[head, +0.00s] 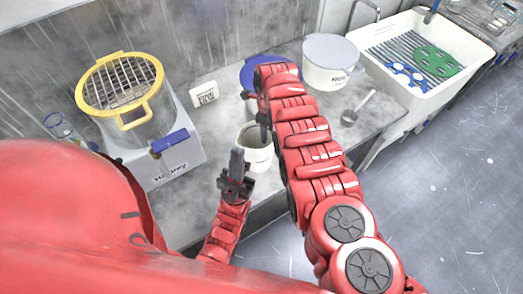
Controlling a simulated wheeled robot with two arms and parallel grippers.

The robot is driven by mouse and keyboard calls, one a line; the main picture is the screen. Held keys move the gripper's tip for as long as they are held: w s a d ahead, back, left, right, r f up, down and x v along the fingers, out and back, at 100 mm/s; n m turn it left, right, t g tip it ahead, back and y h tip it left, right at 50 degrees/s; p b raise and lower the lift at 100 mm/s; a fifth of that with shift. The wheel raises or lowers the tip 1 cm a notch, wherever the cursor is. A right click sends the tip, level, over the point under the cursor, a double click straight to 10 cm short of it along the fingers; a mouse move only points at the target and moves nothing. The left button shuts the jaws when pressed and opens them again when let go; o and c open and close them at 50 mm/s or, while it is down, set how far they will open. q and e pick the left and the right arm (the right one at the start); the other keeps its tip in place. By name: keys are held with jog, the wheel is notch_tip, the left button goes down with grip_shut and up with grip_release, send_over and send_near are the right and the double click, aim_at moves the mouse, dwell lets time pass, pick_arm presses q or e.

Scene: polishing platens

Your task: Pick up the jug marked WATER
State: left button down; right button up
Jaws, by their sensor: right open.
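A small white open-topped jug (256,158) stands near the front edge of the grey bench. It has dark print on its side, too small to read, so I cannot confirm it says WATER. My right gripper (262,112) is open above and behind the jug's rim, its dark fingers pointing down. My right forearm hides part of the jug's right side. My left gripper (236,168) is just left of the jug in the picture, its fingers pointing up. I cannot tell whether it is open.
A yellow-rimmed pot with a wire grid (122,88) stands on a machine at left. A blue round item (256,72) is partly behind my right arm. A white labelled bucket (330,62), a metal scoop (350,115) and a white sink (390,80) are at right.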

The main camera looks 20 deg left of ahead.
jog(key=shift+f, duration=0.15)
jog(key=shift+c, duration=0.4)
grip_shut()
dwell(0.9)
